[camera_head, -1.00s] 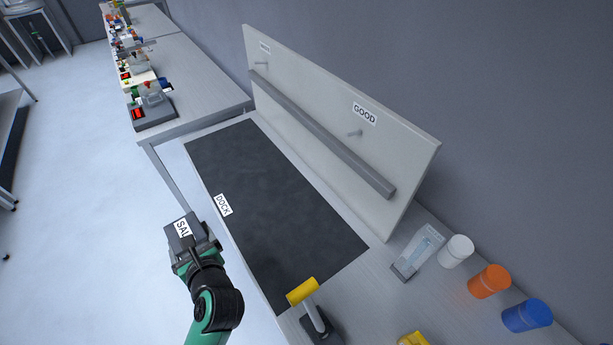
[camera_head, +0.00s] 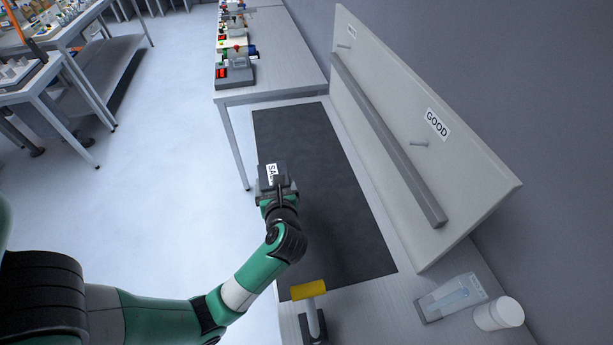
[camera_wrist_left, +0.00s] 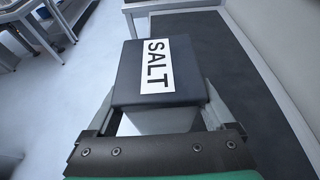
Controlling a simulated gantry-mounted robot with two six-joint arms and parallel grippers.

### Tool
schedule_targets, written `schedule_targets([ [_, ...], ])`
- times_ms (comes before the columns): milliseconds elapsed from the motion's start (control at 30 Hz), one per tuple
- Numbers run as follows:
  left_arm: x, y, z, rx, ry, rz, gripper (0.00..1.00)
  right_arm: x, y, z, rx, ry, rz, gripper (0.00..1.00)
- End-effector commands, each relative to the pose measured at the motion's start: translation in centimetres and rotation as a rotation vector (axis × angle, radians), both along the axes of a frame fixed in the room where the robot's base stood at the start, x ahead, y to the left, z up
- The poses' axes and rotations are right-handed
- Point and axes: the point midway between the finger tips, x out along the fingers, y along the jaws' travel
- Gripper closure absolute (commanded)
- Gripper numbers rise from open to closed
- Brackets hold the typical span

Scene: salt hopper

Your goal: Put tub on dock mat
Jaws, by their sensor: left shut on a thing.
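The tub is a dark grey box with a white SALT label. It shows in the head view (camera_head: 267,172) and large in the left wrist view (camera_wrist_left: 155,88). My left gripper (camera_head: 274,190) is shut on the tub, with one finger along each side of it in the wrist view (camera_wrist_left: 160,110). The dark dock mat (camera_head: 335,225) lies on the bench, and it fills the right of the wrist view (camera_wrist_left: 245,80). The tub is in front of the mat's left edge in the head view; its height above the mat is hard to tell. My right gripper is not in view.
A white board with a GOOD sign (camera_head: 437,124) and a grey rail (camera_head: 385,135) stands along the mat's right side. A yellow-topped post (camera_head: 309,290) stands at the near end. A clear-fronted holder (camera_head: 452,297) and a white jar (camera_head: 499,314) are at the lower right.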

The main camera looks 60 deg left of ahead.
Motion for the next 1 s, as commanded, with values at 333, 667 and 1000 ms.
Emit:
schedule_targets([
  [333, 7.9, 4.5, -5.7, 0.0, 0.001, 0.001, 0.9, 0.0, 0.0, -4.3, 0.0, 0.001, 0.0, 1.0],
  [667, 10.6, 5.9, -8.8, 0.001, -0.003, -0.001, 0.9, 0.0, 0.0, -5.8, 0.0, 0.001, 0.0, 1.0],
  [1000, 11.0, 6.2, -12.6, 0.001, -0.001, -0.001, 0.9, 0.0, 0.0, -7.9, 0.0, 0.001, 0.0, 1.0],
])
